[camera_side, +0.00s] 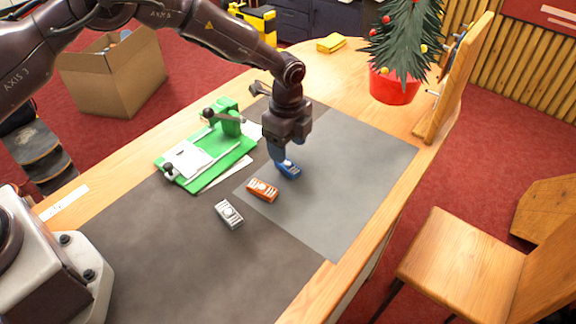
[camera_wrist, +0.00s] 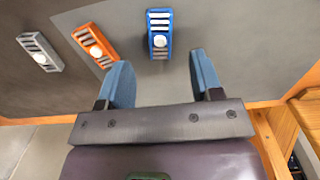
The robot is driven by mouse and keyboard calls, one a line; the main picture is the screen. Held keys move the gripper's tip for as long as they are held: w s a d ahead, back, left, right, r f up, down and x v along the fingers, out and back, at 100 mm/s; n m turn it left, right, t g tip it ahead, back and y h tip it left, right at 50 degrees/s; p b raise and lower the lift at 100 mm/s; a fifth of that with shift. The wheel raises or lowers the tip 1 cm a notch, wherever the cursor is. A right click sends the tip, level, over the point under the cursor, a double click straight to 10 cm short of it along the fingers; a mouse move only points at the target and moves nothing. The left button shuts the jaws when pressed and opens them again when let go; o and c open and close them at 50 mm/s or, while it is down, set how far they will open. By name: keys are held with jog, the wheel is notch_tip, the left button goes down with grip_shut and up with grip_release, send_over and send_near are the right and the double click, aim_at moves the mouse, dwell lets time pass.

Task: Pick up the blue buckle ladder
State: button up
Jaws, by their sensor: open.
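The blue buckle ladder (camera_side: 289,170) lies on the grey mat below my gripper (camera_side: 279,153) in the side view. In the wrist view the blue buckle ladder (camera_wrist: 159,34) lies just beyond and between the two blue fingertips of my gripper (camera_wrist: 160,72). My gripper is open, with nothing between its fingers. An orange buckle ladder (camera_side: 262,190) lies to the left of the blue one, and it also shows in the wrist view (camera_wrist: 95,45). A grey buckle ladder (camera_side: 229,214) lies further left and nearer the side camera, also in the wrist view (camera_wrist: 40,52).
A green fixture (camera_side: 208,160) with levers stands left of my gripper. A potted tree in a red pot (camera_side: 394,87) and a wooden upright panel (camera_side: 455,80) stand at the back right. The mat (camera_side: 345,205) is clear right of the ladders.

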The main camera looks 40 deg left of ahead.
notch_tip(320, 180, up, 7)
jog(key=m, duration=0.2)
send_over(288, 163)
jog(key=f, duration=0.6)
jog(key=shift+s+a+f, duration=0.1)
jog(key=shift+s+f, duration=0.15)
jog(key=shift+f, duration=0.05)
jog(key=shift+w+f, duration=0.15)
jog(key=shift+f, duration=1.3)
jog(key=shift+w+f, duration=0.1)
jog(key=shift+f, duration=1.35)
jog(key=c, duration=1)
jog(key=shift+r, duration=0.15)
